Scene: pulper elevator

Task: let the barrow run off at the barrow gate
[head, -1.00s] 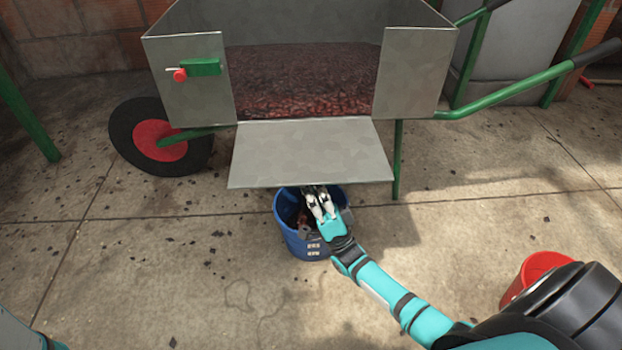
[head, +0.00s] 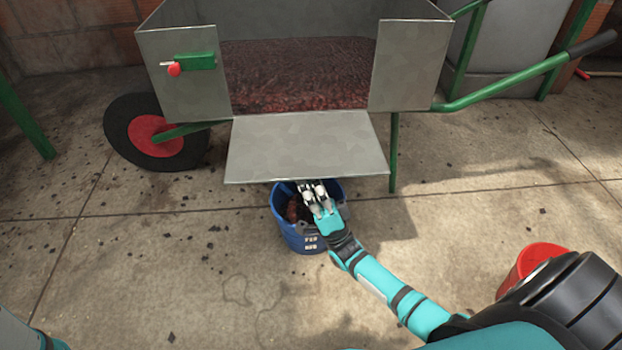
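The barrow (head: 182,95) is a grey metal box on green legs with a black and red wheel at the left. Its gate flap (head: 305,150) hangs open outward and slopes down at the front. A dark red mass (head: 300,78) shows inside, behind the opening. A green latch (head: 195,62) with a red knob is on the front left panel. A blue bucket (head: 296,236) stands on the floor under the flap's lower edge, with some reddish-brown matter in it. My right gripper (head: 312,186) is at the bucket's rim, just below the flap edge; its fingertips are partly hidden. My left gripper is not visible.
A red bucket (head: 538,262) stands at the lower right, partly behind my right arm. A green barrow handle (head: 530,83) reaches out to the right. The concrete floor at the front left is clear apart from dark specks.

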